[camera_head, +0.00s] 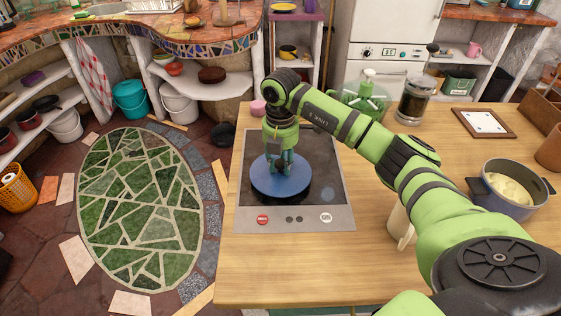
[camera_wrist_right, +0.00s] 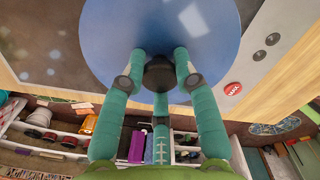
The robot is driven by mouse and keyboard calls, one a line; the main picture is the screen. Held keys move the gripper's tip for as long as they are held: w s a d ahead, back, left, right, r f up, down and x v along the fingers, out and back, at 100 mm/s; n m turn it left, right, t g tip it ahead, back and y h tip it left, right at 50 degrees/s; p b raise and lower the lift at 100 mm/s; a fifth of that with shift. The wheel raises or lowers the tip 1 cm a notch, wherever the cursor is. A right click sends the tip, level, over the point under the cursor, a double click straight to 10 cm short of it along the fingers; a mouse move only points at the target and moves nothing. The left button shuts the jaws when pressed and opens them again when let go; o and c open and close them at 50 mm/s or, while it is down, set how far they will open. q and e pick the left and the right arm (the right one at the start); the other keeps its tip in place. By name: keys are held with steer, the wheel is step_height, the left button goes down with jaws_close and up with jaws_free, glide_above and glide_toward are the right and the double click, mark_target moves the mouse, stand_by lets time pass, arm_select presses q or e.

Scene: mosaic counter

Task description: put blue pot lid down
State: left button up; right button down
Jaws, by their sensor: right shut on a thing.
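The blue pot lid (camera_head: 265,187) is a round blue disc over the dark hob plate (camera_head: 330,160) on the wooden table. My right gripper (camera_head: 282,165) points down and is shut on the lid's dark knob. In the right wrist view the lid (camera_wrist_right: 110,30) fills the top, with the black knob (camera_wrist_right: 159,76) between the fingers. A dark area shows under the lid's front edge; I cannot tell whether the lid touches the hob or hovers just above it. The blue pot (camera_head: 500,203) with pale contents stands at the table's right, uncovered. My left gripper is out of view.
A cream mug (camera_head: 399,228) is partly hidden by my right arm. A framed board (camera_head: 484,123) lies at the back right. The table's front left is clear.

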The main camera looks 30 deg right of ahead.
steer(key=shift+f, duration=0.65)
steer(key=shift+f, duration=0.2)
steer(key=c, duration=0.9)
jaws_free()
steer(key=shift+c, duration=0.2)
steer(key=shift+r, duration=0.1)
